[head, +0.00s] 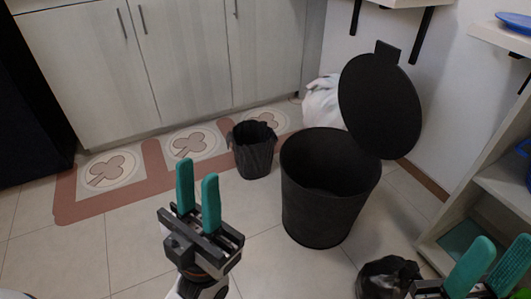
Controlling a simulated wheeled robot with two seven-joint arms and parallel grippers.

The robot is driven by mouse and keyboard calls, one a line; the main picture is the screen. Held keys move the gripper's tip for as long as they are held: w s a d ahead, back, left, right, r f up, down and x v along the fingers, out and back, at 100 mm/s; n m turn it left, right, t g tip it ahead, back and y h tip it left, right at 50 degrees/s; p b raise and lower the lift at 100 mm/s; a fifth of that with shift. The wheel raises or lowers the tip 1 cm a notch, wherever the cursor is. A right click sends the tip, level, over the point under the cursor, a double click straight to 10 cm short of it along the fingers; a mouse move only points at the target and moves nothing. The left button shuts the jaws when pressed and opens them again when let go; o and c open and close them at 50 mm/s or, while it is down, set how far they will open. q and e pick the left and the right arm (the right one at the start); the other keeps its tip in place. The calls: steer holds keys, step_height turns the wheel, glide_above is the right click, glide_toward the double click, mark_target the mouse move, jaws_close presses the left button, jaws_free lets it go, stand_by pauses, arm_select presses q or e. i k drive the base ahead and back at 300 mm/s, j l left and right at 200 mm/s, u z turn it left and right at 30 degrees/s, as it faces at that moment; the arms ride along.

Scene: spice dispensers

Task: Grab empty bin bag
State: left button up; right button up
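A black bag-like container (254,150) with a crumpled rim stands on the floor by the cabinets; I cannot tell whether it is a lined bin or a bag alone. A second dark, crumpled bag (388,276) is at the bottom edge, partly cut off; its contents cannot be made out. A large black bin (322,205) stands between them with its round lid (380,105) raised. My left gripper (197,170) is open and empty, left of the large bin. My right gripper (504,242) is open with nothing visible between its fingers, right of the second bag.
A white bag (322,104) lies behind the large bin, partly hidden. Cabinets (180,60) line the back, with a patterned mat (150,165) before them. A shelf unit (490,185) stands at the right. Tiled floor (130,245) is clear at the left.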

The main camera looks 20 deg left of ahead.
mark_target(253, 142)
steer(key=i+j+z, duration=0.15)
steer(key=z, duration=0.35)
steer(key=i+j+z, duration=0.1)
steer(key=j+z, duration=0.35)
steer(key=i+j+z, duration=0.15)
steer(key=j, duration=0.65)
steer(key=i+j+z, duration=0.2)
steer(key=j, duration=0.6)
steer(key=j+z, duration=0.15)
steer(key=j, duration=1.4)
steer(key=i, duration=0.05)
